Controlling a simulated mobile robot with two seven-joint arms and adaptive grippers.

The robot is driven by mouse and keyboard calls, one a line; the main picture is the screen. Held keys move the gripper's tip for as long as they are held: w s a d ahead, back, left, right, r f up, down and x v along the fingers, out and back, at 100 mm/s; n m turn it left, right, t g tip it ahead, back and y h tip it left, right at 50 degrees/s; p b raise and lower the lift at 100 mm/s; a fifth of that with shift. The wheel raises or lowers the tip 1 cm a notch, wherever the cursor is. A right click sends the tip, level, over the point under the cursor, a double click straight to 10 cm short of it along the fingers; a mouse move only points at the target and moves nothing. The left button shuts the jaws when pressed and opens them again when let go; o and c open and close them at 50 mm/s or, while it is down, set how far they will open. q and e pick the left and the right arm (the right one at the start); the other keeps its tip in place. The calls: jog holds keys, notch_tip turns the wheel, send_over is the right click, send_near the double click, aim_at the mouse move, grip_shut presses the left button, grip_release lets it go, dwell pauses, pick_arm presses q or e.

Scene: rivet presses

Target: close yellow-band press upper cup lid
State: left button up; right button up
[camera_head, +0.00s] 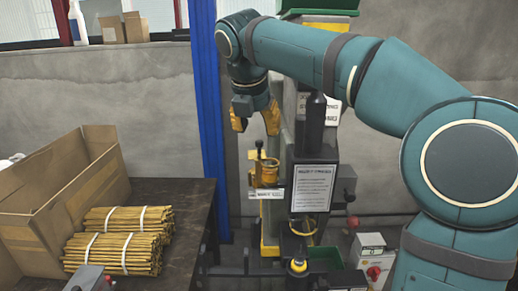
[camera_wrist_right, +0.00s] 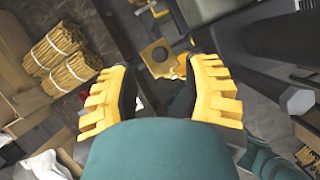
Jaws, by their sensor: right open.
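A press with yellow parts stands mid-view in the head view. Its yellow upper cup (camera_head: 265,172) sits above a white label, with a dark knob (camera_head: 259,147) rising beside it. In the right wrist view a yellow fitting with a round dark hole (camera_wrist_right: 159,53) lies beyond the fingertips. Whether the cup's lid stands open is too small to tell. My right gripper (camera_head: 255,122) is open and empty, pointing down above the cup and apart from it. Its yellow fingers also show in the right wrist view (camera_wrist_right: 160,92). My left gripper is not in view.
A dark press with a white sign (camera_head: 312,187) stands just right of the cup. A blue post (camera_head: 208,110) rises to the left. The dark table (camera_head: 188,207) carries a cardboard box (camera_head: 50,215) and bundled yellow rods (camera_head: 118,252). A red-button box (camera_head: 373,267) stands lower right.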

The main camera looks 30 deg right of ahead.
aim_at(260, 141)
jog(key=b+x, duration=0.1)
jog(key=x, duration=0.4)
grip_shut()
